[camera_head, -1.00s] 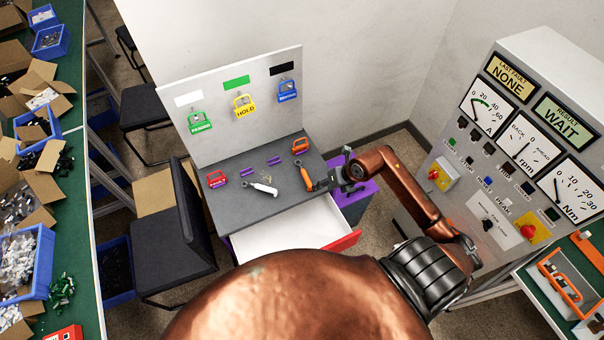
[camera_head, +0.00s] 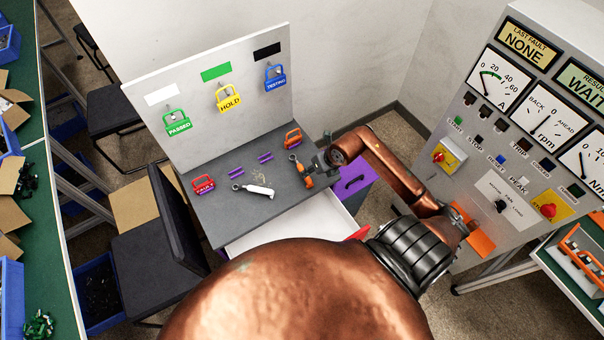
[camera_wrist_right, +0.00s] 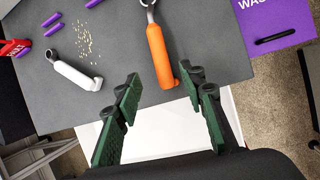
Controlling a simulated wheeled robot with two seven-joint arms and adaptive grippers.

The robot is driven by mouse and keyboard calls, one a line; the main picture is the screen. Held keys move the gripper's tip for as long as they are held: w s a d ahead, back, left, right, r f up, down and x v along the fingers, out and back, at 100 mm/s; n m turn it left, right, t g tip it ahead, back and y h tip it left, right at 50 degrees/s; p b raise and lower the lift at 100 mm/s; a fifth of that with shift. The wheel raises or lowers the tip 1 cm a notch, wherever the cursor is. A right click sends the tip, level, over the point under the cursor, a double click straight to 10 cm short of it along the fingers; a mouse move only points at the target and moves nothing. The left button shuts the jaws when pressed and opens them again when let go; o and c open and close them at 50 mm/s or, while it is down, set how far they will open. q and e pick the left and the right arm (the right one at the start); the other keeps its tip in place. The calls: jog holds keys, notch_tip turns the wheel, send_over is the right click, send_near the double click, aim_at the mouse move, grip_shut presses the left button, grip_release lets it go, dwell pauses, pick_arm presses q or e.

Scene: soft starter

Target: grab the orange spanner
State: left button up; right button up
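My right gripper (camera_head: 316,166) is beside the handle in the head view. In the wrist view the right gripper (camera_wrist_right: 164,88) is open, its two green-padded fingers apart on either side of the handle's near end. My left gripper is not in view.
A white spanner (camera_wrist_right: 75,73) lies left of the orange one, beside small crumbs and purple pieces. A red tag (camera_head: 203,184) and an orange tag (camera_head: 292,138) stand on the worktop. A white open drawer (camera_head: 290,232) is below the front edge. A purple bin (camera_head: 352,186) stands right.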

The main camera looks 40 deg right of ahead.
aim_at(301, 169)
jog(key=x, duration=0.3)
jog(key=p+x, duration=0.1)
jog(key=x, duration=0.2)
jog(key=shift+w+d+f, duration=0.2)
jog(key=shift+w+f, duration=0.05)
jog(key=shift+w, duration=0.15)
grip_shut()
